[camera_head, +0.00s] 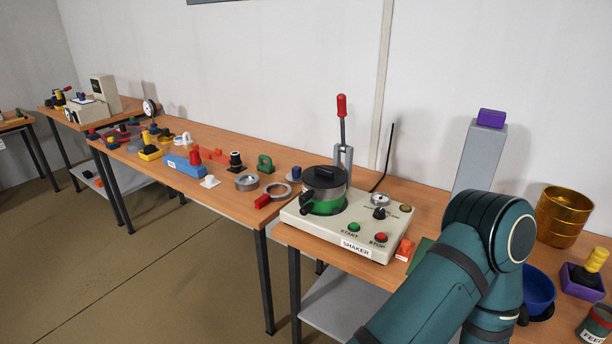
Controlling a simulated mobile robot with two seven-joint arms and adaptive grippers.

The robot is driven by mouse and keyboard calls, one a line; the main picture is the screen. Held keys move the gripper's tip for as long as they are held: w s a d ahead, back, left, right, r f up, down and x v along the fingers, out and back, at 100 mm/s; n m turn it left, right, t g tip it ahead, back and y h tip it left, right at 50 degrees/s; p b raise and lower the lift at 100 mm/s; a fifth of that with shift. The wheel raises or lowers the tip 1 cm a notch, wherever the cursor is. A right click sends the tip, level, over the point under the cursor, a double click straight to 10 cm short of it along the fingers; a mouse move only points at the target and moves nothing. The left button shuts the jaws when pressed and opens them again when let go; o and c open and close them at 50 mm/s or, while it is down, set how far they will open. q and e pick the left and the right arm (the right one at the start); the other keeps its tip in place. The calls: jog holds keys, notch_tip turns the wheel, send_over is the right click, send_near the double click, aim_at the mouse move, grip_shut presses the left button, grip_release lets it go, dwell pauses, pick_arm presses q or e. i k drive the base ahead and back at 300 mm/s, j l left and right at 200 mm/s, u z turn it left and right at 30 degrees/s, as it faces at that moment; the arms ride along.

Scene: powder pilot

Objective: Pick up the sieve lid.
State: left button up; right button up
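A green ring or pan (326,208) is under the sieve, and the stack stands on the beige shaker (325,237). A black knob (306,198) is at the stack's left front. A red-handled lever (342,106) stands upright just behind the stack. One of my teal arms shows at the lower right, apart from the lid. Neither gripper is in view.
Metal rings (246,182) and a red-handled ring (263,201) lie left of the shaker. A tall grey block with a purple top (481,155) stands to its right. A gold cup stack (561,216) and a blue bowl (537,289) are farther right. Space above the lid is clear.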

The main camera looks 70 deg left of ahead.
aim_at(324, 177)
jog(key=u, duration=2.25)
jog(key=i+j+z, duration=0.1)
jog(key=i+j, duration=0.35)
jog(key=j, duration=0.3)
jog(key=i+j+z, duration=0.15)
jog(key=j, duration=0.25)
jog(key=i+j, duration=0.3)
jog(key=j+z, duration=0.05)
